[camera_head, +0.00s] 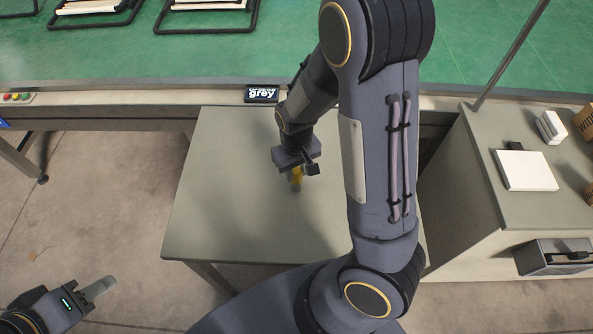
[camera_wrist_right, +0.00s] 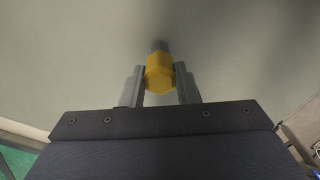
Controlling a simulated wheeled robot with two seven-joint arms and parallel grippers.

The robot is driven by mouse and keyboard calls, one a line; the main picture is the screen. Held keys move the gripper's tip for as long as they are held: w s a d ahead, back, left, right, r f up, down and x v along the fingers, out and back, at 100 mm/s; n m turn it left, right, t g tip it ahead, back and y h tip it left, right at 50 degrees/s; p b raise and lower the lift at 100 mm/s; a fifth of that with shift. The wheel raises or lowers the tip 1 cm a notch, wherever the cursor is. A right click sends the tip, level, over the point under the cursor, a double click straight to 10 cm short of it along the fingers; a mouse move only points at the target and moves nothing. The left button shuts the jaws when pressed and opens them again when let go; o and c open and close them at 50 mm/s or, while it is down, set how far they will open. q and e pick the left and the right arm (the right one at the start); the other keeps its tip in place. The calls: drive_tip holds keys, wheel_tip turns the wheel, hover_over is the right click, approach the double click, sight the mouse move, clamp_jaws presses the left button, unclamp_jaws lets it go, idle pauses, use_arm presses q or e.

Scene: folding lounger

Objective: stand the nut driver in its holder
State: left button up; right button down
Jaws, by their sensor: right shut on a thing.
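The nut driver has a yellow handle (camera_head: 296,178), and it hangs roughly upright below my right gripper (camera_head: 297,170) over the grey-green table. In the right wrist view the yellow hexagonal handle end (camera_wrist_right: 159,75) sits between the two fingers of my right gripper (camera_wrist_right: 160,82), which is shut on it. A short grey part shows beyond the handle. I cannot tell whether its lower end touches the tabletop. I cannot make out the holder in either view. My left gripper (camera_head: 98,289) is at the lower left, away from the table, and its finger gap is unclear.
The tabletop (camera_head: 225,200) is mostly bare.

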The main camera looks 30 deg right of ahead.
drive_tip(key=shift+f, duration=0.25)
drive_tip(key=shift+f, duration=0.2)
drive_tip(key=c, duration=1.1)
unclamp_jaws()
drive_tip(key=shift+r, duration=0.1)
